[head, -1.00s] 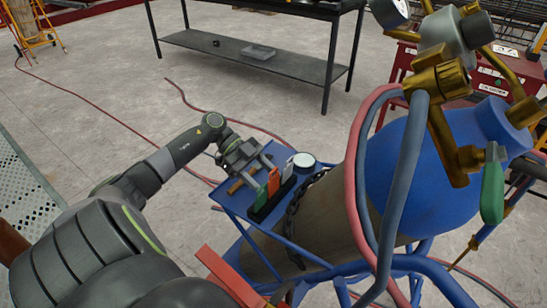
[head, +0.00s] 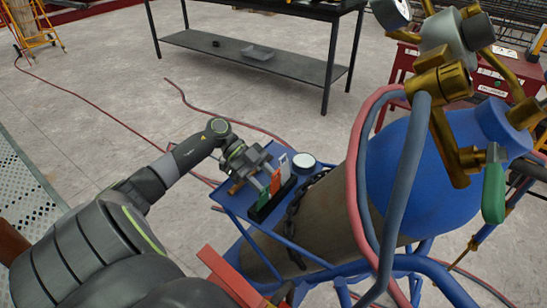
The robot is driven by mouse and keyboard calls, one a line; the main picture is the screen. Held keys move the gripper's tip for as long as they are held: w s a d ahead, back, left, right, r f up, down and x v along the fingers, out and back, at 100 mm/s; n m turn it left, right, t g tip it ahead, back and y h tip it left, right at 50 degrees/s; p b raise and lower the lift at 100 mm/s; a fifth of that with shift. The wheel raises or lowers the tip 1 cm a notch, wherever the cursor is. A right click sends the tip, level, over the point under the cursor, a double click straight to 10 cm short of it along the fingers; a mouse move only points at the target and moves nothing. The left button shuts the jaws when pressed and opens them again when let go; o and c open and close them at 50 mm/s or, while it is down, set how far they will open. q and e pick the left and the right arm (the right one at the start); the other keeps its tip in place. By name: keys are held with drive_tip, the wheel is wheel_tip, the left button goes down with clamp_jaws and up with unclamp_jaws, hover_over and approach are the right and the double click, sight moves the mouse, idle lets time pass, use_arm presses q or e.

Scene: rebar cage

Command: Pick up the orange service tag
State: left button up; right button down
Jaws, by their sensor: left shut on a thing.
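The orange service tag (head: 275,184) stands upright in a black slotted holder (head: 257,215) on the small blue tray of the cylinder cart, between a green tag (head: 264,199) and a white tag (head: 284,163). My left gripper (head: 269,172) reaches in from the left and is shut on the orange tag, whose upper part is partly covered by the fingers. The tag's lower end appears to be still within the holder. My right gripper is not in view.
A white-topped round tin (head: 303,160) sits behind the tags on the blue tray (head: 231,205). A chain (head: 293,215) hangs beside the tan and blue gas cylinder (head: 410,165), with red and grey hoses close by on the right. Open concrete floor lies left of the tray.

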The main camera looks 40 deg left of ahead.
use_arm(q)
drive_tip(key=shift+d, duration=0.1)
wheel_tip(320, 180, up, 10)
drive_tip(key=shift+w+p, duration=0.15)
drive_tip(key=shift+p, duration=0.3)
drive_tip(key=shift+r, duration=0.15)
idle(0.4)
